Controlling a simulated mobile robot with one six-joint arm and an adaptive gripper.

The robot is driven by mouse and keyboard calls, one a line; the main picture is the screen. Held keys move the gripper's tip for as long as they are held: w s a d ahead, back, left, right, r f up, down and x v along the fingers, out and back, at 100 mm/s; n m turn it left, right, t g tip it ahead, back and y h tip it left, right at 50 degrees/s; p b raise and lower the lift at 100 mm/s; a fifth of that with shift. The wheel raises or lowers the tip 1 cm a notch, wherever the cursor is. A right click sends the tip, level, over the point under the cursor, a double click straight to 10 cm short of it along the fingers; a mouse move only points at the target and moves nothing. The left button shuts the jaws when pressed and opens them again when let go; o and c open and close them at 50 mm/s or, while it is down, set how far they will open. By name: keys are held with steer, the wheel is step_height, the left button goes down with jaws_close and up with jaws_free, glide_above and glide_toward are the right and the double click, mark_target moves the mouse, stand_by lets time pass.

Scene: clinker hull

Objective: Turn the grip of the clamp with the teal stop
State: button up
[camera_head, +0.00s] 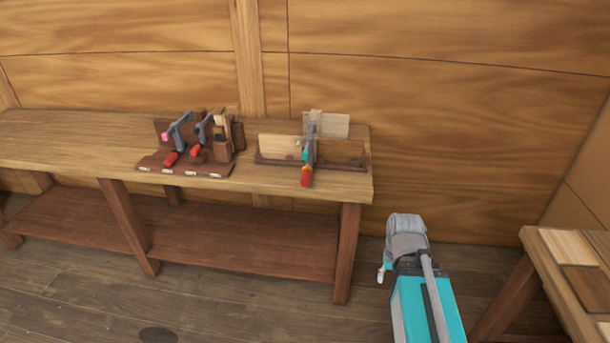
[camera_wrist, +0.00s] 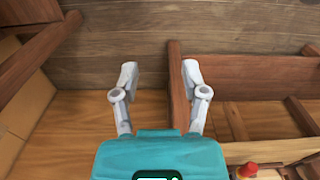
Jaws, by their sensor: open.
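The clamp with the teal stop (camera_head: 305,155) stands on the bench at the right, across pale boards in a dark wooden holder. Its red grip (camera_head: 306,178), with a yellow band, points toward the bench's front edge. In the wrist view, a red and yellow grip (camera_wrist: 246,170), which looks like the same one, shows at the bottom right, partly cut off. My gripper (camera_wrist: 159,74) is open and empty, its two pale fingers apart. In the head view, my gripper is mostly hidden behind my arm, right of the bench and apart from the clamp.
A second table (camera_head: 560,275) with flat boards stands at the right. Open floor lies between them.

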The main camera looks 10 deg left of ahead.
steer(key=o, duration=0.3)
steer(key=shift+w, duration=0.15)
steer(key=shift+o, duration=0.6)
steer(key=shift+w+a+f+b, duration=0.2)
steer(key=shift+w+f+b, duration=0.05)
steer(key=shift+b, duration=0.05)
steer(key=w+a+f+t+b, duration=0.2)
steer(key=w+a+t+b, duration=0.9)
steer(key=w+a+b, duration=0.2)
steer(key=w+a+f+m+t+h+b, duration=0.1)
steer(key=w+a+f+t+b, duration=0.1)
steer(key=w+a+t+b, duration=0.9)
steer(key=shift+w+a+f+b, duration=0.4)
steer(key=shift+w+a+b, duration=1.2)
steer(key=shift+w+b, duration=1.4)
steer(key=shift+s+t, duration=0.25)
steer(key=shift+t, duration=0.05)
